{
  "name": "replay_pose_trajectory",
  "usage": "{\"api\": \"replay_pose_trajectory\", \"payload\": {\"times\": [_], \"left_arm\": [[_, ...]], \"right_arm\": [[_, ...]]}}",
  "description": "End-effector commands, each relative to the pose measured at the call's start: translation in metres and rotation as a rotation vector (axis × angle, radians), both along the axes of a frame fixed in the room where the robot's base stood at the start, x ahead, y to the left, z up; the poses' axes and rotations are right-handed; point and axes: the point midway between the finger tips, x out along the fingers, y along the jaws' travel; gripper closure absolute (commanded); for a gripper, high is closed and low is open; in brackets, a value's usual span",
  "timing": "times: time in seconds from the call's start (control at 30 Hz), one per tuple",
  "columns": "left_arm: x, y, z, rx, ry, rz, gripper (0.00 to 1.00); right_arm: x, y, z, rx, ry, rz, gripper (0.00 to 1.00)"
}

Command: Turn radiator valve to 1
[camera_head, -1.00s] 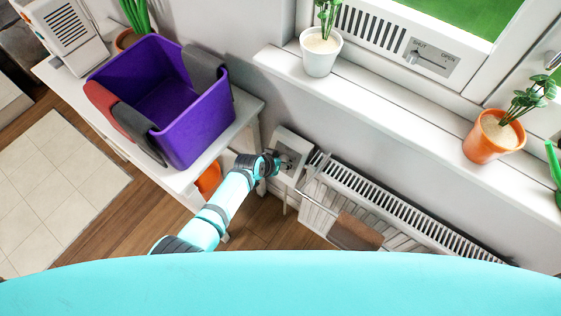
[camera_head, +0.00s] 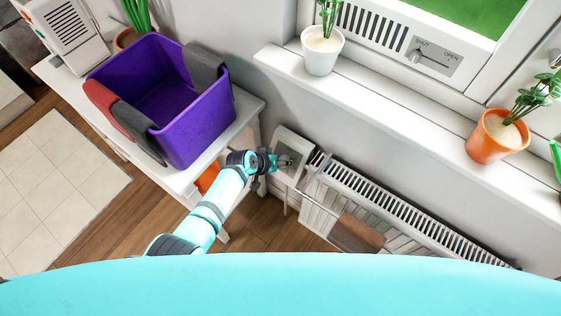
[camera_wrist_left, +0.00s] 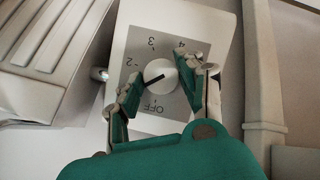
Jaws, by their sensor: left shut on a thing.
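The radiator valve is a round white knob (camera_wrist_left: 160,72) on a grey dial plate (camera_wrist_left: 153,101) with OFF, 2, 3 and 4 visible. The knob's dark pointer line points to the lower left, between 2 and OFF, toward the left finger. No 1 is visible; that part of the dial is hidden behind the finger. My left gripper (camera_wrist_left: 158,76) is shut on the knob, one finger on each side. In the head view, my left gripper (camera_head: 279,163) is at the valve's white housing (camera_head: 292,139). My right gripper is not in view.
The white radiator (camera_head: 390,210) runs right of the valve, with a brown-headed brush-like object (camera_head: 356,234) against it. A white table (camera_head: 240,112) with a purple bin (camera_head: 193,128) stands left. Potted plants (camera_head: 322,52) line the windowsill (camera_head: 390,100) above.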

Motion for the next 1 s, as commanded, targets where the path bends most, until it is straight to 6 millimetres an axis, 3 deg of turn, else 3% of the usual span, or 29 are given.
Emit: {"api": "replay_pose_trajectory", "payload": {"times": [0.07, 0.1, 0.23, 0.67, 1.0], "left_arm": [[0.000, -0.001, 0.000, 0.000, -0.001, 0.000, 0.94], [0.000, -0.001, 0.000, 0.000, -0.001, 0.000, 0.56], [0.000, -0.001, 0.000, 0.000, -0.001, 0.000, 0.39], [-0.003, 0.003, 0.005, 0.000, -0.002, 0.000, 0.39], [-0.026, 0.028, 0.046, 0.002, -0.003, -0.001, 0.39]], "right_arm": [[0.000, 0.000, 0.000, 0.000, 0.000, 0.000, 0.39], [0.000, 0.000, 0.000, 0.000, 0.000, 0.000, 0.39], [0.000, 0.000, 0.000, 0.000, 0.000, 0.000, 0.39], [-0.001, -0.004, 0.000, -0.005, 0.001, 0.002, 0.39], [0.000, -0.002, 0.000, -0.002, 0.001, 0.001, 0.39]]}}
